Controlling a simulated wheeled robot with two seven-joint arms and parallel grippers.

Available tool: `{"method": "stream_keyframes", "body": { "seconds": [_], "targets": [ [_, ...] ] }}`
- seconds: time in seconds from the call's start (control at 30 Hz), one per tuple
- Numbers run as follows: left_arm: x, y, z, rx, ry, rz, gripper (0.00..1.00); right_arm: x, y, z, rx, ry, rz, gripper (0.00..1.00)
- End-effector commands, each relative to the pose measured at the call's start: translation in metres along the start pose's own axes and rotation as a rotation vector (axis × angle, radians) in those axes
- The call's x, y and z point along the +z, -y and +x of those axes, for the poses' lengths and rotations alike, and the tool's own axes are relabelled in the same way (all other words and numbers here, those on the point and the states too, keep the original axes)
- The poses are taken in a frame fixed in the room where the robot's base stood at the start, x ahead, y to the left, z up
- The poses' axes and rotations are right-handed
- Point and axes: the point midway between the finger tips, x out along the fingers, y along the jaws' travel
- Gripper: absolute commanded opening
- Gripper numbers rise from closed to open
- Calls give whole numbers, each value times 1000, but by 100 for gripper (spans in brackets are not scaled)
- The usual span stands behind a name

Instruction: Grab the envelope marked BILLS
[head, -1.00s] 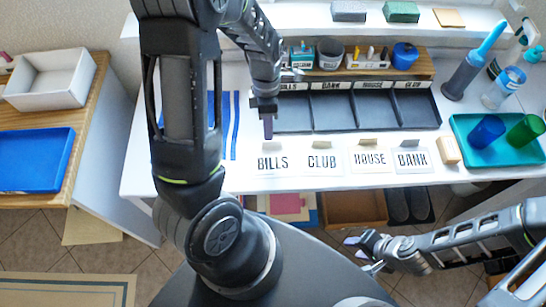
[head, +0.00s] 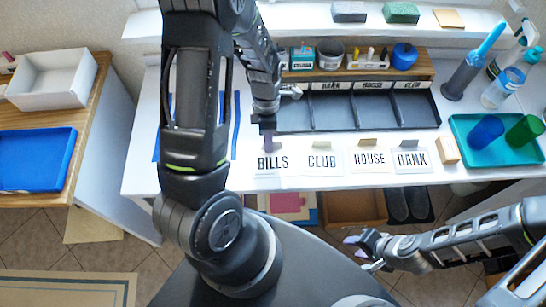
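The envelope marked BILLS (head: 272,163) lies on the white table, at the left end of a row of envelopes. Beside it lie the envelopes marked CLUB (head: 321,162), HOUSE (head: 369,160) and BANK (head: 411,160). My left gripper (head: 267,143) points down right over the top edge of the BILLS envelope. Its fingers look narrow from here, and I cannot tell whether they are apart or touching the envelope. My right gripper (head: 366,252) is low, in front of the table and away from the envelopes; its fingers look spread, with nothing between them.
A dark divided sorter (head: 355,112) with labels stands behind the envelopes. A wooden block (head: 448,150) and a teal tray (head: 470,165) with two cups are to the right. Blue tape strips (head: 236,125) are at the left. A wooden shelf with pots stands behind.

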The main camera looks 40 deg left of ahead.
Motion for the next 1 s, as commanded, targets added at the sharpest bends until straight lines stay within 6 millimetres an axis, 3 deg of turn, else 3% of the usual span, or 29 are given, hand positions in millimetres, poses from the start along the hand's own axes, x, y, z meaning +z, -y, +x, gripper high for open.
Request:
{"method": "stream_keyframes", "body": {
  "seconds": [0.37, 0.6, 1.0],
  "targets": [
    [0, 0, 0, 0, 0, 0, 17, 0, 0, 0, 0, 0, 0, 36],
    [0, 0, 0, 0, 0, 0, 0, 0, 0, 0, 0, 0, 0, 36],
    [0, 0, 0, 0, 0, 0, 0, 0, 0, 0, 0, 0, 0, 36]
  ]
}}
